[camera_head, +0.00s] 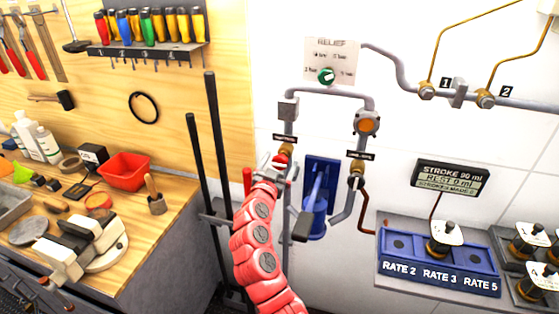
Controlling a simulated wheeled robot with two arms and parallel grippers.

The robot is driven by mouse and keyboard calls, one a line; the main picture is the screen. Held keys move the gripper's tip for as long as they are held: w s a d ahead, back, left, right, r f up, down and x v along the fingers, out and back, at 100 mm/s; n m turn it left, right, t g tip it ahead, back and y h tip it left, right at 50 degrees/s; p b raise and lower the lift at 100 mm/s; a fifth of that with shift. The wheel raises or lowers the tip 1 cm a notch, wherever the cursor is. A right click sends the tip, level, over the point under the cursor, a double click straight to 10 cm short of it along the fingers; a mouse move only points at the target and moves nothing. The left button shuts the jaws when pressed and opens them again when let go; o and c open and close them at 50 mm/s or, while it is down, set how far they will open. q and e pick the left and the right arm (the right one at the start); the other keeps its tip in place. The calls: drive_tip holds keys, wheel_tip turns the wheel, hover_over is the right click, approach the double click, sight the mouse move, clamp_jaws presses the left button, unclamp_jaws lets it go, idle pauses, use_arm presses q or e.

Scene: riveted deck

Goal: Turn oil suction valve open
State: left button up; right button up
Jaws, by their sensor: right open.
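Two small brass valves sit on the grey pipes on the white wall. The left valve (287,149) has a red part just below it, and the right valve (357,168) has a dark part below it. Each has a small black label whose text I cannot read, so I cannot tell which is the oil suction valve. My right gripper (283,171) is at the end of the red arm, open, just below the left valve. I cannot tell whether it touches the red part. My left gripper is not in view.
A blue pump unit (320,188) with a lever stands right of my arm. A relief panel (331,63) with a green knob is above. A blue rate tray (440,268) is at lower right. A wooden workbench (155,228) with tools fills the left.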

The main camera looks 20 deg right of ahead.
drive_tip(key=c, duration=1.4)
